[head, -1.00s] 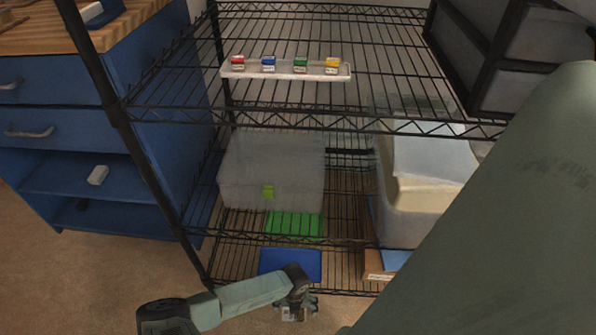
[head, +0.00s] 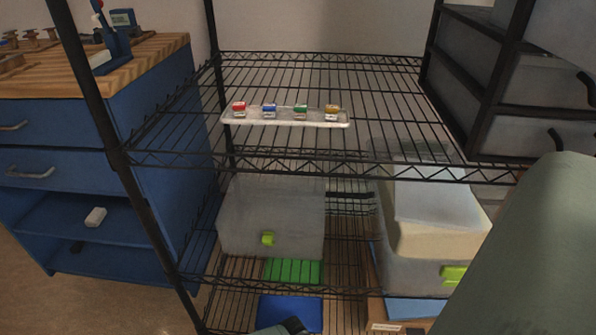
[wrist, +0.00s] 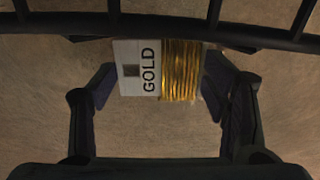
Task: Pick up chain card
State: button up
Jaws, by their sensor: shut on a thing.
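The chain card (wrist: 137,68) is a white card labelled GOLD, wrapped with gold chain on its right part. My gripper (wrist: 160,84) has one finger at each side edge of it and is shut on it. In the wrist view the card is held just below a dark wire shelf bar, with the brown floor behind.
A wire rack holds a white tray (head: 285,121) with several small coloured items on its shelf (head: 400,110). Clear bins (head: 270,210), a green mat (head: 293,271) and a blue mat (head: 285,312) are lower. A blue cabinet (head: 60,130) stands left.

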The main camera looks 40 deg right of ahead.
jog(key=shift+s+f, duration=0.1)
jog(key=c, duration=0.5)
jog(key=shift+o, duration=0.2)
